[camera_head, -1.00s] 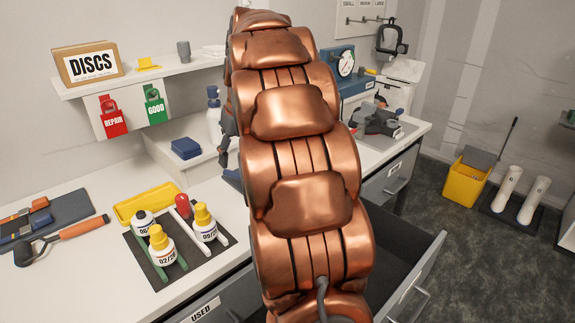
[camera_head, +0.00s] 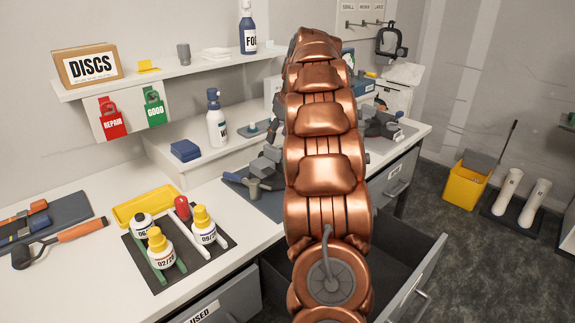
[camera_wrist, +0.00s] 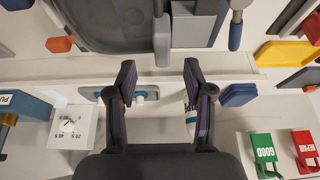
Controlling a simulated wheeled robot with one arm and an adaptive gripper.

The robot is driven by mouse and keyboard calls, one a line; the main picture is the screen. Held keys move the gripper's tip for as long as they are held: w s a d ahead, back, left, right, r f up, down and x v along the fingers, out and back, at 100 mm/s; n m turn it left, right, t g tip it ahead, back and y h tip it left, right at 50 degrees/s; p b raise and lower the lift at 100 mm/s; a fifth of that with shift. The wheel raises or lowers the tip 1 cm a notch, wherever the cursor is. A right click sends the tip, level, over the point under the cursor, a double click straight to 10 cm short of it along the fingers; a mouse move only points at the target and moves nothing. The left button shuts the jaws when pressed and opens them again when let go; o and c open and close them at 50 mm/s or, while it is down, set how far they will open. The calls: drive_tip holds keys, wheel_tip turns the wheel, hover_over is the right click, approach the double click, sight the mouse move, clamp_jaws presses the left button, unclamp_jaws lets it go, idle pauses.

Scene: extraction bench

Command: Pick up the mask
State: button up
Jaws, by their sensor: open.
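A dark, frame-like item (camera_head: 380,42) hangs on the wall at the upper right of the head view, by a rack of hooks labelled by size. It may be the mask, but I cannot be sure. In the wrist view my gripper (camera_wrist: 160,78) is open, its two dark fingers apart with nothing held between them. The fingers are over the white bench and its raised ledge. I cannot make out the mask in the wrist view.
A grey fixture (camera_head: 268,160) stands on a dark mat beside my arm. Small bottles stand on a mat (camera_head: 160,280). An open drawer (camera_head: 428,270) juts out at the front right.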

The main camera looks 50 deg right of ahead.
sight(275, 148)
drive_tip(key=shift+p+x, duration=0.75)
drive_tip(key=shift+x, duration=1.85)
drive_tip(key=shift+a, duration=0.15)
drive_tip(key=shift+s, duration=0.1)
clamp_jaws()
